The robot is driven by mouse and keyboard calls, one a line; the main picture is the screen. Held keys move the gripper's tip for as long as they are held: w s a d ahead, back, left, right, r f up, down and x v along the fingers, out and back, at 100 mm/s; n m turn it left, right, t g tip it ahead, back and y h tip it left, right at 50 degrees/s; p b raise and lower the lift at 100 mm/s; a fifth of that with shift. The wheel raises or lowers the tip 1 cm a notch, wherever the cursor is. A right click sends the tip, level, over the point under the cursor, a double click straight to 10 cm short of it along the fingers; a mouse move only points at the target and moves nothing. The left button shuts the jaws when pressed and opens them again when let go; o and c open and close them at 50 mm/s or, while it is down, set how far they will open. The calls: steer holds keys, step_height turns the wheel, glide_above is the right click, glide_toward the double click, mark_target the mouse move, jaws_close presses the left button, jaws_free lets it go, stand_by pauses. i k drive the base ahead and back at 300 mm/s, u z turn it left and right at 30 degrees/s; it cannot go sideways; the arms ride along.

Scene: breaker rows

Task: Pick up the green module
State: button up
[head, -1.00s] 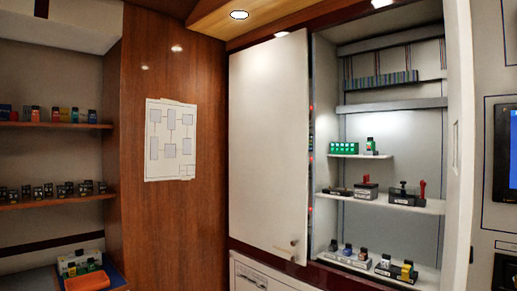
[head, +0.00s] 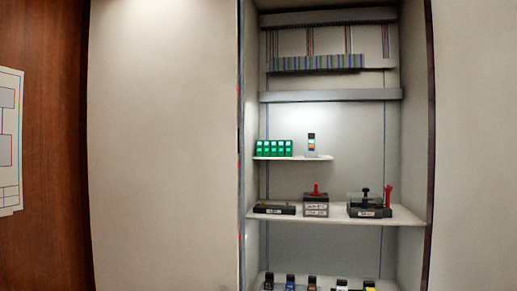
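In the head view, a row of bright green blocks (head: 274,148) sits at the left of the small upper shelf in the open cabinet. I cannot tell for sure which of these is the green module. My gripper is not in view.
The middle shelf (head: 340,217) holds a low dark block (head: 274,209), a labelled box with a red handle (head: 316,206) and a larger device (head: 370,206). Several small modules stand below. The cabinet door (head: 160,150) is open at left.

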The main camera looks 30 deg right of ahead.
mark_target(311, 136)
steer(key=z, duration=0.4)
steer(key=i, duration=0.7)
steer(key=z, duration=0.4)
steer(key=k, duration=0.95)
steer(key=z, duration=0.15)
steer(key=i, duration=0.9)
steer(key=u, duration=0.05)
